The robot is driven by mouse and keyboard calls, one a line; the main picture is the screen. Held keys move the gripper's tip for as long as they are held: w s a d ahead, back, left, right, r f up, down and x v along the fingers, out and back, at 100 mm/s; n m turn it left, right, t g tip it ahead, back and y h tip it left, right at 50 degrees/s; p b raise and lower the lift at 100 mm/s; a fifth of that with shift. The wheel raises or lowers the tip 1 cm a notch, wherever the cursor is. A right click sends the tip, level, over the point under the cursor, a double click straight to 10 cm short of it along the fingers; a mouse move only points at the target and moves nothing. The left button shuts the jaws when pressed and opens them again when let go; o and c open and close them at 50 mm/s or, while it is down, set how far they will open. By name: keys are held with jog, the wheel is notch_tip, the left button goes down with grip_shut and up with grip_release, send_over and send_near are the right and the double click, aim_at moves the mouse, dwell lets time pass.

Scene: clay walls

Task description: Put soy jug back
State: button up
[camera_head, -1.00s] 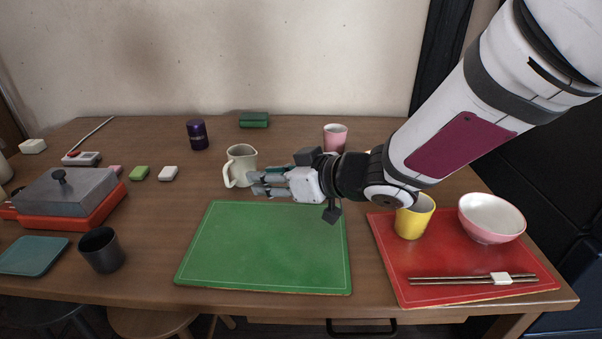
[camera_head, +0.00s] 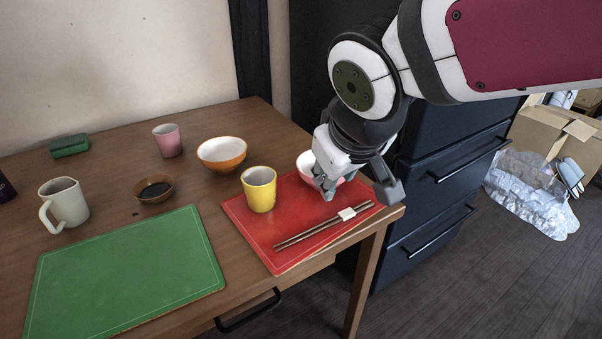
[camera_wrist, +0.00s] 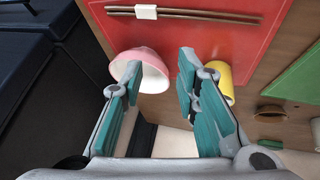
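The cream jug (camera_head: 65,203), likely the soy jug, stands upright on the wooden table in the head view, behind the green mat, its handle to the left. A small brown dish (camera_head: 154,189) with dark liquid sits right of it. My gripper (camera_head: 358,192) is far to the right of the jug, pointing down over the right side of the red mat (camera_head: 262,232). It is open. A pink-and-white bowl (camera_head: 306,163) is beside and partly hidden by it. In the wrist view the bowl (camera_wrist: 150,72) shows by the left finger, with nothing gripped.
A yellow cup (camera_head: 259,190) and chopsticks on a white rest (camera_head: 346,214) are on the red mat. An orange bowl (camera_head: 221,153) and pink cup (camera_head: 167,140) stand behind. The green mat (camera_head: 130,275) is bare. Dark drawers (camera_head: 440,180) stand right of the table.

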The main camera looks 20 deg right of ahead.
jog(key=s+f+m+g+y, duration=0.1)
jog(key=s+g, duration=0.5)
jog(key=s, duration=1.5)
jog(key=shift+s+f+m+y, duration=0.2)
jog(key=shift+f+m+y, duration=0.15)
jog(key=shift+m, duration=0.35)
jog(key=shift+d, duration=0.1)
notch_tip(320, 180, up, 31)
jog(key=t+p, duration=0.4)
jog(key=p, duration=2.5)
jog(key=shift+d, duration=0.3)
